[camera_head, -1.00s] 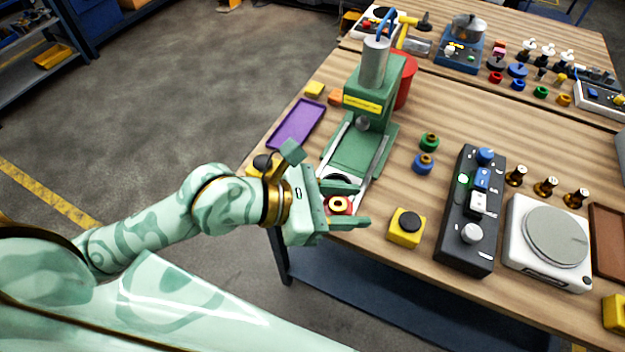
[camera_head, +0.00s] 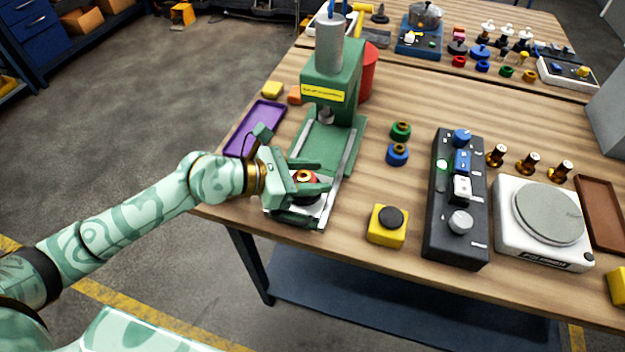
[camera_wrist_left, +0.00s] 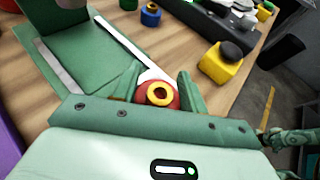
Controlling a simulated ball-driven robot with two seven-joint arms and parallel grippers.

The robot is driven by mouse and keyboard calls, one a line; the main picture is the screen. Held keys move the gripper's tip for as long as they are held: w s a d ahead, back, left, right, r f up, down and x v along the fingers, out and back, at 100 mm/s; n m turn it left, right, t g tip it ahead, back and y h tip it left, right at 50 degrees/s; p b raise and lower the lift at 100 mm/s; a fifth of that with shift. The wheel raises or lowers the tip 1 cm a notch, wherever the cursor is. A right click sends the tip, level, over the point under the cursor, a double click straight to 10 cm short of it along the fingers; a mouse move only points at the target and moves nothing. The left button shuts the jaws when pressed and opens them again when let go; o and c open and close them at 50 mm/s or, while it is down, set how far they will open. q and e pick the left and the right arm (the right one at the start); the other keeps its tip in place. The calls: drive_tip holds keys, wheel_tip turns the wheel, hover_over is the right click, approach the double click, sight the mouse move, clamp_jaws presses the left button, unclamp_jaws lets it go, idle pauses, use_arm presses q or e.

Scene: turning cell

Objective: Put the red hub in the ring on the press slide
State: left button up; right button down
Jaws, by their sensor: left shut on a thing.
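My left gripper (camera_head: 310,190) is at the front end of the press (camera_head: 328,130), shut on the red hub (camera_head: 306,177). The hub has a yellow collar around a dark bore. In the left wrist view the hub (camera_wrist_left: 158,96) sits between the two green fingers, collar facing the camera. It is over the pale slide (camera_head: 325,208) between the metal rails; I cannot tell whether it touches it. The ring is hidden behind hub and gripper. At the right edge of the left wrist view, my right gripper (camera_wrist_left: 268,138) shows small, too unclear to read.
A yellow button box (camera_head: 387,226) stands right of the slide, by the table's front edge. A blue collar (camera_head: 397,154) and a green collar (camera_head: 400,131) stand right of the press. A purple tray (camera_head: 254,128) lies left. A black control box (camera_head: 457,200) stands farther right.

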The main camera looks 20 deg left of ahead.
use_arm(q)
drive_tip(key=shift+f, duration=0.5)
drive_tip(key=shift+r, duration=0.15)
drive_tip(key=o, duration=1.2)
drive_tip(key=shift+f, duration=0.2)
drive_tip(key=shift+c, duration=0.2)
drive_tip(key=shift+r, duration=0.25)
drive_tip(key=v, duration=1.1)
drive_tip(key=shift+s+a+p, duration=0.1)
drive_tip(key=shift+s+p, duration=0.05)
drive_tip(key=shift+p, duration=0.2)
drive_tip(key=shift+s+a+r, duration=0.15)
drive_tip(key=shift+a+r, duration=0.05)
drive_tip(key=shift+a, duration=0.05)
